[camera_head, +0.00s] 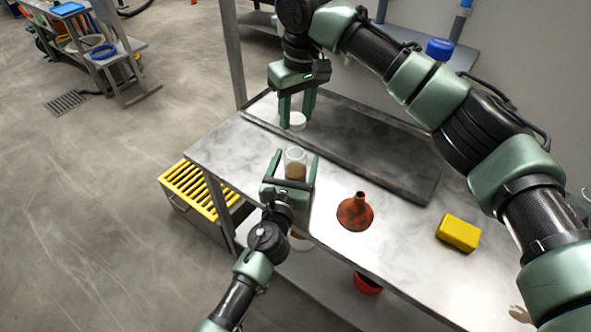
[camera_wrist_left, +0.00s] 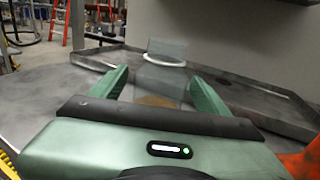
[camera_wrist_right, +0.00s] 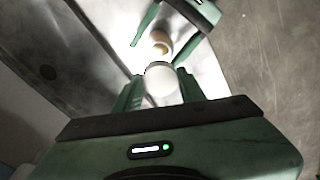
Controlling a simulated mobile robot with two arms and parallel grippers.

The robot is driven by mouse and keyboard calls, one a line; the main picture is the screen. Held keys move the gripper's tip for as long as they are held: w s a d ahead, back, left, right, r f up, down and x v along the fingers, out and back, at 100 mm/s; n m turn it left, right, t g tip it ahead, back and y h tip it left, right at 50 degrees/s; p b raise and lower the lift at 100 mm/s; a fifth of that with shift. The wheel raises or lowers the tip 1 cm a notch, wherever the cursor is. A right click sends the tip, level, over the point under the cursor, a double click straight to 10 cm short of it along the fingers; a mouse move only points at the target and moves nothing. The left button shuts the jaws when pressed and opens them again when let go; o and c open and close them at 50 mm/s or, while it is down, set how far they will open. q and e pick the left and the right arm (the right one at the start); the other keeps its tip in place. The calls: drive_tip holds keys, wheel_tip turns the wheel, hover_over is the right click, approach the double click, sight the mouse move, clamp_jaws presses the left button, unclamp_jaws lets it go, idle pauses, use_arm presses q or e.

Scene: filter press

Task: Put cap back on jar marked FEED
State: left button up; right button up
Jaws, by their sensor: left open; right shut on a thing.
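A clear jar (camera_head: 295,163) with brown contents stands uncapped on the metal table, and no FEED mark can be read on it. My left gripper (camera_head: 290,164) is open, with one finger on each side of the jar. The jar also shows between the fingers in the left wrist view (camera_wrist_left: 163,75). My right gripper (camera_head: 297,112) points down and is shut on a white cap (camera_head: 297,121). The cap is beyond the jar in the head view, apart from it. The right wrist view shows the cap (camera_wrist_right: 160,84) between the fingertips, with the open jar (camera_wrist_right: 160,42) past it.
A shallow dark metal tray (camera_head: 400,185) lies along the back of the table. A red funnel (camera_head: 355,213) and a yellow block (camera_head: 459,233) stand to the right of the jar. A yellow slatted crate (camera_head: 193,182) is on the floor at the table's left end.

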use_arm(q)
clamp_jaws()
use_arm(e)
drive_tip(key=shift+f, duration=2.45)
drive_tip(key=shift+s+f, duration=0.1)
drive_tip(key=shift+f, duration=0.8)
drive_tip(key=shift+f, duration=0.6)
